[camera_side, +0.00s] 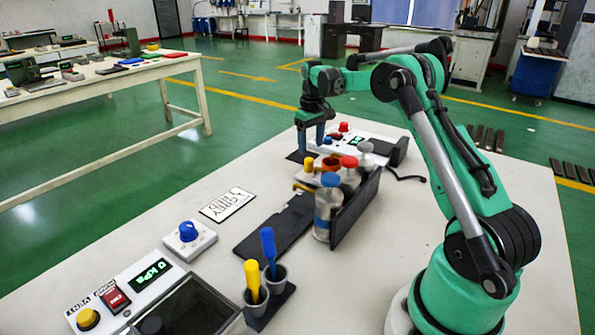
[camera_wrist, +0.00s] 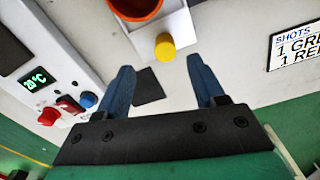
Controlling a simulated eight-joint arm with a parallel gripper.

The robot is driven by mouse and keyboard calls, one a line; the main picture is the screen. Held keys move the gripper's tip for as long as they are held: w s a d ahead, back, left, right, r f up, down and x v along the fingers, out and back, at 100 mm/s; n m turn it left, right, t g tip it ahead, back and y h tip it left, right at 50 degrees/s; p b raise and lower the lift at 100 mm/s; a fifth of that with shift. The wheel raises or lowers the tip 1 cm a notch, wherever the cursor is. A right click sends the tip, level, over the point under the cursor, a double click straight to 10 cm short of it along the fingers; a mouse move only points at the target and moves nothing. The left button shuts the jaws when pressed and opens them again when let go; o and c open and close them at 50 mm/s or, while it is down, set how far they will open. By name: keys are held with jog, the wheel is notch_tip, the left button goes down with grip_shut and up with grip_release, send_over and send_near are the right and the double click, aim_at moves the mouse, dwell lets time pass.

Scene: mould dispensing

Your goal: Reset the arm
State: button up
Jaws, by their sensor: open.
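My gripper (camera_side: 311,148) is at the far end of the white table in the side view, pointing down with its blue fingers apart and nothing between them. In the wrist view the two fingers of my gripper (camera_wrist: 160,66) are spread over the pale table top. An orange-red cup (camera_wrist: 135,6) is partly cut off at the top edge there, and a yellow knob (camera_wrist: 165,47) lies just beyond the fingertips. A small dark square (camera_wrist: 147,87) shows between the fingers on the table.
Bottles with blue (camera_side: 330,180), red (camera_side: 349,162) and grey (camera_side: 366,148) caps stand by a black rack. A printed card (camera_side: 228,204) lies left of a dark mat (camera_side: 277,228). Yellow (camera_side: 252,280) and blue (camera_side: 269,250) handles stand in cups nearer. A control panel (camera_side: 128,292) is front left.

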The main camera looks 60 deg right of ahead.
jog(key=shift+a+r, duration=0.1)
jog(key=s+a+r+n+t+h, duration=0.1)
jog(key=a+r+t, duration=0.1)
jog(key=a+r, duration=0.35)
jog(key=s+a+r+t, duration=0.1)
jog(key=a+r, duration=0.2)
jog(key=a, duration=0.5)
jog(key=s+a+f+n+t+y, duration=0.1)
jog(key=s+a+t, duration=0.3)
jog(key=s+a, duration=0.6)
jog(key=shift+a+f+n, duration=0.3)
jog(key=shift+a+f, duration=0.45)
jog(key=shift+a, duration=0.2)
